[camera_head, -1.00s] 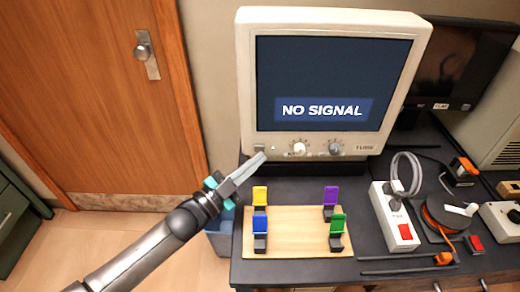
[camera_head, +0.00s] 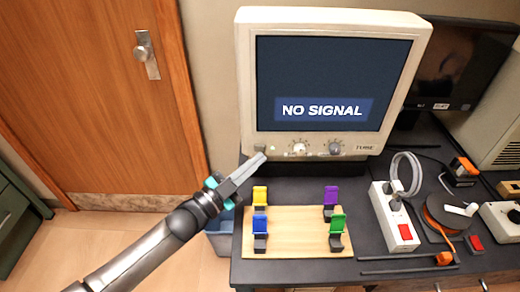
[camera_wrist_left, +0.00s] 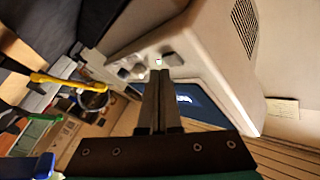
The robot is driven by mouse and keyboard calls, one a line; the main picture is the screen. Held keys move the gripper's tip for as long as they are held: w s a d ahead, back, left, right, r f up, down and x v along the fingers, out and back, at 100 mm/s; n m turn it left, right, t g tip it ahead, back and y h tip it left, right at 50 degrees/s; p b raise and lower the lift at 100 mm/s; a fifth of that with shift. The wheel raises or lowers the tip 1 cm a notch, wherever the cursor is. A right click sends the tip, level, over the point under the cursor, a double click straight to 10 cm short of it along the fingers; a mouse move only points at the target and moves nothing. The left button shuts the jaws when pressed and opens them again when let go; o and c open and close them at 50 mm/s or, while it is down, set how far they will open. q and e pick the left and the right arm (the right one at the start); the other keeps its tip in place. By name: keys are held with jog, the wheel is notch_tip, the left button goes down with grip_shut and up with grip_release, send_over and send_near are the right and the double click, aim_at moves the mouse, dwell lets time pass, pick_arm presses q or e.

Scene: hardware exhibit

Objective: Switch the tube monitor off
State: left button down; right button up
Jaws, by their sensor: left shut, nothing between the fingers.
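The tube monitor (camera_head: 333,82) is a cream box at the back of the dark table. Its dark blue screen shows "NO SIGNAL". Below the screen are a small square button (camera_head: 260,149) at the left and two round knobs (camera_head: 299,148). My left gripper (camera_head: 264,156) is shut and empty, with its tips at the monitor's lower left front, just below the button. In the left wrist view the shut fingers (camera_wrist_left: 160,78) point at the monitor's front (camera_wrist_left: 190,60), close to a small green light; whether they touch it I cannot tell. My right gripper is not in view.
A wooden board (camera_head: 298,245) with several coloured clips lies in front of the monitor. A white power strip (camera_head: 394,216) and an orange cable reel (camera_head: 447,216) stand to the right. A dark flat monitor (camera_head: 462,65) is behind. A wooden door (camera_head: 85,95) is at the left.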

pick_arm(q)
jog(key=shift+w, duration=0.15)
jog(key=shift+w, duration=0.3)
jog(key=shift+w+b, duration=0.15)
jog(key=shift+b, duration=0.15)
dwell(0.5)
jog(key=shift+s+p, duration=0.45)
jog(key=shift+s, duration=0.15)
jog(key=s+p, duration=0.3)
jog(key=s, duration=0.2)
jog(key=shift+s, duration=0.5)
